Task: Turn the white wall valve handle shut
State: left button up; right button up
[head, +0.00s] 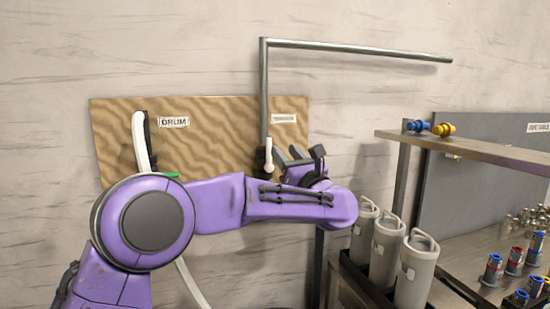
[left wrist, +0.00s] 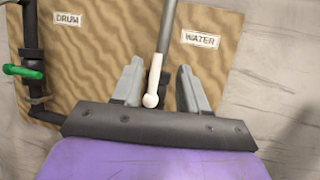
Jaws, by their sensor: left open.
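The white valve handle (head: 268,155) is a short bar with a round knob, at the foot of a grey metal pipe (head: 264,95) on the wall board. It also shows in the left wrist view (left wrist: 154,80), pointing along the pipe. My left gripper (head: 298,157) is open and close to the handle, just to its right in the head view. In the left wrist view the handle lies between the two fingers (left wrist: 160,78), nearer the left one. I cannot tell whether they touch it. The valve body is partly hidden behind the gripper. My right gripper is not in view.
The wood-patterned board (head: 220,125) carries a DRUM label (head: 174,122) and a WATER label (left wrist: 200,39). A green handle (left wrist: 23,70) and a white hose (head: 142,145) are at its left. Grey canisters (head: 387,245) and a shelf (head: 470,149) stand at the right.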

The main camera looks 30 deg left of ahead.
aim_at(270, 147)
pick_arm(q)
jog(key=w+a, duration=0.1)
jog(key=a+p, duration=0.1)
jog(key=a, duration=0.1)
jog(key=w+a, duration=0.1)
jog(key=a, duration=0.1)
jog(key=shift+w+f+p, duration=0.15)
jog(key=shift+w+p, duration=0.15)
jog(key=shift+p, duration=0.05)
jog(key=p+x, duration=0.1)
jog(key=x, duration=0.3)
jog(key=shift+w+a+f+p, duration=0.25)
jog(key=shift+f+p, duration=0.1)
jog(key=shift+p, duration=0.05)
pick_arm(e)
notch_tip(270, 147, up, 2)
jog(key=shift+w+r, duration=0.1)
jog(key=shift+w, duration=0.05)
pick_arm(q)
jog(key=shift+c, duration=0.2)
grip_shut()
